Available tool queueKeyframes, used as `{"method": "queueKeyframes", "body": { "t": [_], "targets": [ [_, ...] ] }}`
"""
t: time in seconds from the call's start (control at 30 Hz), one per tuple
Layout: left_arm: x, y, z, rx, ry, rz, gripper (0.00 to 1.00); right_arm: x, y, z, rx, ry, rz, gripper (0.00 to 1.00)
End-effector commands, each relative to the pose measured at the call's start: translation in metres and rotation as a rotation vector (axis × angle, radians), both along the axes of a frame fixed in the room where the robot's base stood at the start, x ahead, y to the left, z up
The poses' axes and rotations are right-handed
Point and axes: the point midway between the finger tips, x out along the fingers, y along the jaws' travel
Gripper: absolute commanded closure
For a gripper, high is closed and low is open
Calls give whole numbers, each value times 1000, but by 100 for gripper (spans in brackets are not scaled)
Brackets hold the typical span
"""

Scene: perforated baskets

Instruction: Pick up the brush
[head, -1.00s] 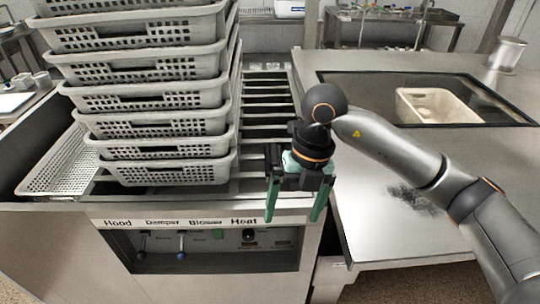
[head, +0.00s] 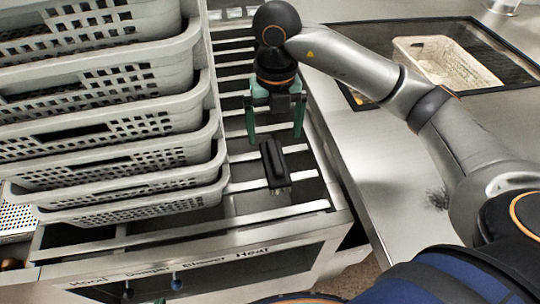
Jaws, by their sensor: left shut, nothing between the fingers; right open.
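The brush (head: 273,160), a black block-like handle with pale bristles at its near lower end, lies on the slatted metal rack to the right of the basket stack. My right gripper (head: 275,134), with teal fingers, is open and empty. Its fingertips are just beyond the brush in the picture, one on each side of its line. I cannot tell its exact height above the rack. My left gripper is not in view.
A tall stack of grey perforated baskets (head: 135,125) stands close on the left of the rack (head: 238,205). A metal counter (head: 385,165) with a sunken basin holding a cream basket (head: 440,65) is on the right. A labelled control panel (head: 200,262) is in front.

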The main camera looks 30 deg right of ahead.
Motion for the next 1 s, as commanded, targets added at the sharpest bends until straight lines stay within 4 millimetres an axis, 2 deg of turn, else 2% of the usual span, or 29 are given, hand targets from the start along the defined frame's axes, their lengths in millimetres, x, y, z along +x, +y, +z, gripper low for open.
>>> {"method": "queueKeyframes", "body": {
  "t": [0.03,0.2,0.47,0.7,0.8,1.0],
  "targets": [
    [-2,-1,-2,0,7,-2,100,-1,0,-12,0,4,0,0],
    [-4,-2,-3,-2,10,-4,100,-1,0,-40,0,2,-1,0],
    [-3,-2,-1,-2,8,-5,100,-1,0,-61,1,3,1,0],
    [-2,-2,2,-2,2,-3,100,-2,0,-96,1,2,0,0],
    [-1,-1,2,-2,1,-2,100,-2,0,-103,1,1,1,0],
    [-1,0,2,0,0,0,100,-2,0,-104,2,-1,1,0]
  ]
}}
